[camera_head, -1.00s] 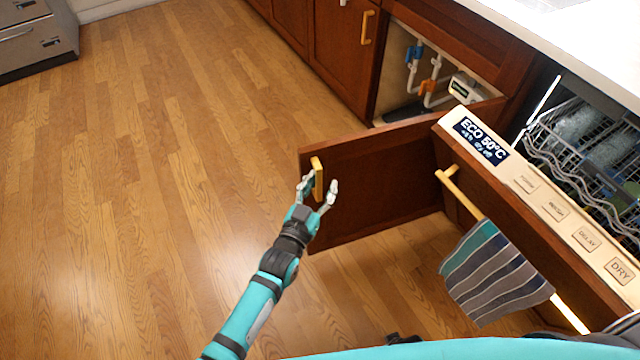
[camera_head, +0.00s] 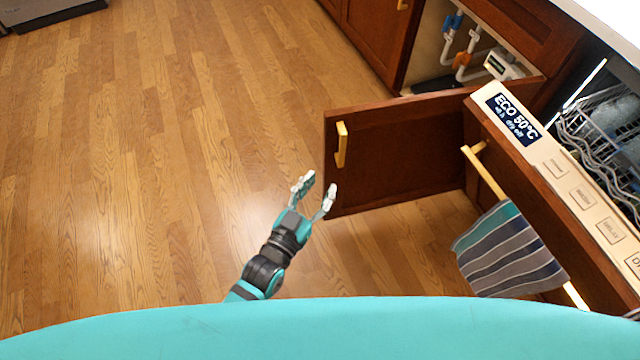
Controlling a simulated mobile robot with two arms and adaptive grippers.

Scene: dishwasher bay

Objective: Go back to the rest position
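My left gripper (camera_head: 317,187) is open and empty, held above the wood floor. Its two pale fingertips are spread apart. It is just to the lower left of the open cabinet door (camera_head: 400,150), and the door's yellow handle (camera_head: 341,145) is above it in the picture, apart from the fingers. My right gripper does not show in the head view.
The open dishwasher door with its control panel (camera_head: 560,170) juts out at right, with a striped towel (camera_head: 510,252) on its bar. Pipes (camera_head: 461,50) show inside the open sink cabinet. The wood floor (camera_head: 170,160) at left is clear.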

